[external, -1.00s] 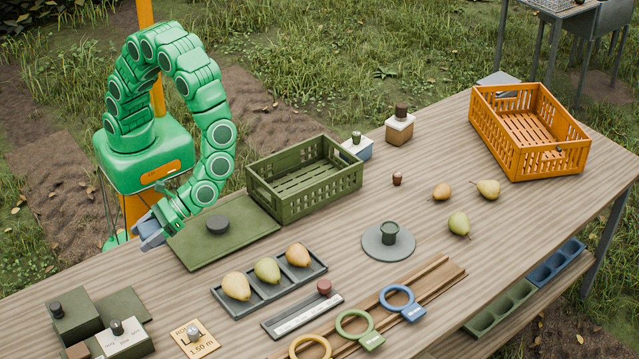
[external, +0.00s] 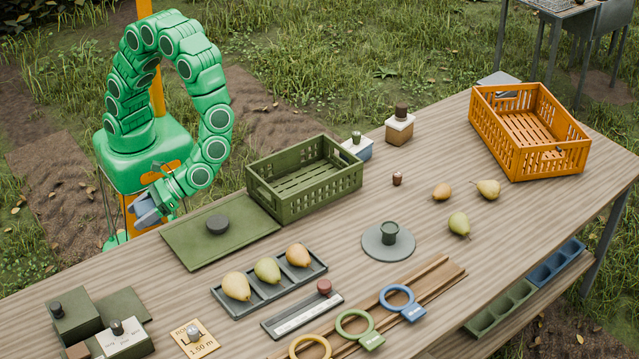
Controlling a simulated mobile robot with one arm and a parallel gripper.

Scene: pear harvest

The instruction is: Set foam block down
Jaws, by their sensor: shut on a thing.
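My gripper (external: 147,211) is at the left, by the table's back left edge, close to the left corner of the flat green board. Its blue-grey end is shut on the foam block, which is small and mostly hidden at this angle, so its outline cannot be told from the jaws. The gripper seems to be a little above table height and apart from the board.
A green crate (external: 318,190) stands right of the board. A grey tray (external: 262,298) with three pears lies in front. Green blocks (external: 75,317) with knobs stand at the front left. An orange crate (external: 487,128) is far right. Bare tabletop (external: 120,277) lies left of the board.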

